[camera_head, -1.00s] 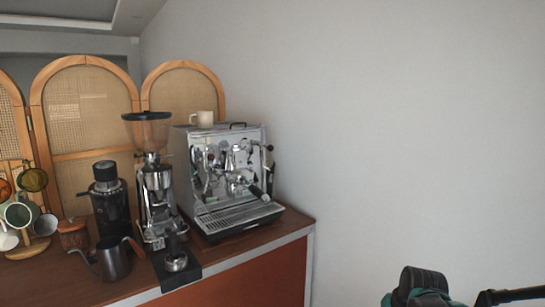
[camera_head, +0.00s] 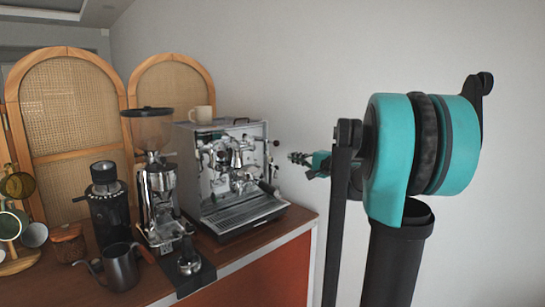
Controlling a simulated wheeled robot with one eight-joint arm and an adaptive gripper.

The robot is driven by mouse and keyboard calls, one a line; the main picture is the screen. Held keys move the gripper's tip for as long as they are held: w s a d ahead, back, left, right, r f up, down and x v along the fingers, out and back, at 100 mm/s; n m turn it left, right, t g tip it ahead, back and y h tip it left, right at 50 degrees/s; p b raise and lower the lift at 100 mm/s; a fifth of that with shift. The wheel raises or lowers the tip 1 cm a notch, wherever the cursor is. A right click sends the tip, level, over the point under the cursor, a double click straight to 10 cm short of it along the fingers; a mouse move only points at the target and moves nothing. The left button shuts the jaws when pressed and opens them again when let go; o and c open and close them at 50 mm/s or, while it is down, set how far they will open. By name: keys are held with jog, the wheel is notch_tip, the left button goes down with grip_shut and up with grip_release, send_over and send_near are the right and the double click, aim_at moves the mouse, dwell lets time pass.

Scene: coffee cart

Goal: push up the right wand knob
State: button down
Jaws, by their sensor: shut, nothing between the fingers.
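The chrome espresso machine (camera_head: 228,178) stands at the right end of the counter. Its right wand knob (camera_head: 276,143) is a small dark knob at the upper right of the front. My gripper (camera_head: 293,157) is small in the picture, just right of the machine and slightly lower than the knob. It points left and its fingers look closed and empty. A gap of wall shows between the fingertips and the knob in the picture; the depth between them is hard to tell. My own arm links hide part of the gripper's wrist.
A grinder (camera_head: 158,190), a black grinder (camera_head: 107,205), a kettle (camera_head: 119,267) and a tamper (camera_head: 188,262) stand left of the machine. A cream cup (camera_head: 201,114) sits on its top. The grey wall (camera_head: 300,60) is behind; open room lies right of the counter.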

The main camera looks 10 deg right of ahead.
jog(key=x, duration=0.8)
jog(key=shift+r, duration=0.5)
jog(key=shift+d, duration=0.1)
notch_tip(320, 180, up, 2)
jog(key=shift+r, duration=0.25)
jog(key=v, duration=0.8)
jog(key=shift+s+d+f, duration=0.2)
jog(key=shift+s+f, duration=0.05)
jog(key=shift+f, duration=0.15)
